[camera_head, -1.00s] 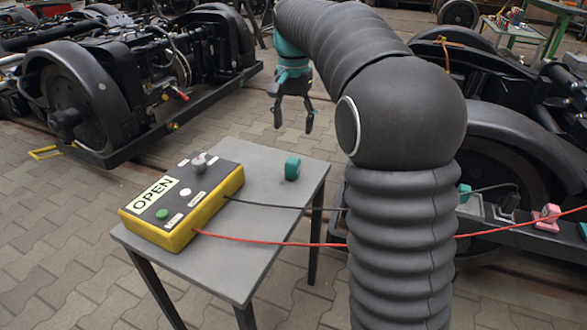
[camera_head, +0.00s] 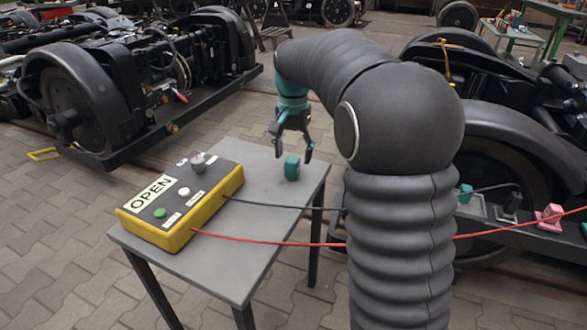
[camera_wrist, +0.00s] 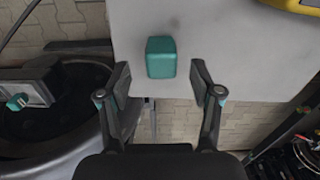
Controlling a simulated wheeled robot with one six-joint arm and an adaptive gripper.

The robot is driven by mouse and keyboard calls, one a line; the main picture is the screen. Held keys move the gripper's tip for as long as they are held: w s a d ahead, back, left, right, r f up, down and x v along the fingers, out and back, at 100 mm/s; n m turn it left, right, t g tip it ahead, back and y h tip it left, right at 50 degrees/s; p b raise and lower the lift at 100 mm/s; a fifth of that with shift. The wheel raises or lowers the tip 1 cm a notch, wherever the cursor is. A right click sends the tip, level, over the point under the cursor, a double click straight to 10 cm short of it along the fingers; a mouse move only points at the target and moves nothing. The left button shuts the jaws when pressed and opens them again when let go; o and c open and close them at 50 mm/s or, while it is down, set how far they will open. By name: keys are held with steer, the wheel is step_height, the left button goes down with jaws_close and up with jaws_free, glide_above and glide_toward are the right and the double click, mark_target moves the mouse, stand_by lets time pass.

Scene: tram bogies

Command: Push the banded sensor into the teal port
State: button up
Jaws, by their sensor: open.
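A small teal block-like sensor (camera_head: 291,168) stands on the grey table near its far right corner; no band can be made out on it. In the wrist view the teal sensor (camera_wrist: 161,57) lies just beyond the fingertips, between their lines. My gripper (camera_head: 292,146) is open and empty, pointing down just above the sensor. In the wrist view both fingers of my gripper (camera_wrist: 161,82) are spread wide. On the right bogie's side beam are a teal fitting (camera_head: 465,193), which may be the teal port, and a pink fitting (camera_head: 548,217).
A yellow control box (camera_head: 180,205) marked OPEN, with buttons and a knob, fills the left of the grey table (camera_head: 235,270). A red cable (camera_head: 280,241) and a black cable run right from it past my arm. Another bogie (camera_head: 130,85) stands behind left.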

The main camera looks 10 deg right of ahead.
mark_target(293, 159)
step_height(293, 159, down, 5)
steer(key=shift+a+b, duration=0.1)
steer(key=shift+b, duration=0.2)
steer(key=c, duration=1.2)
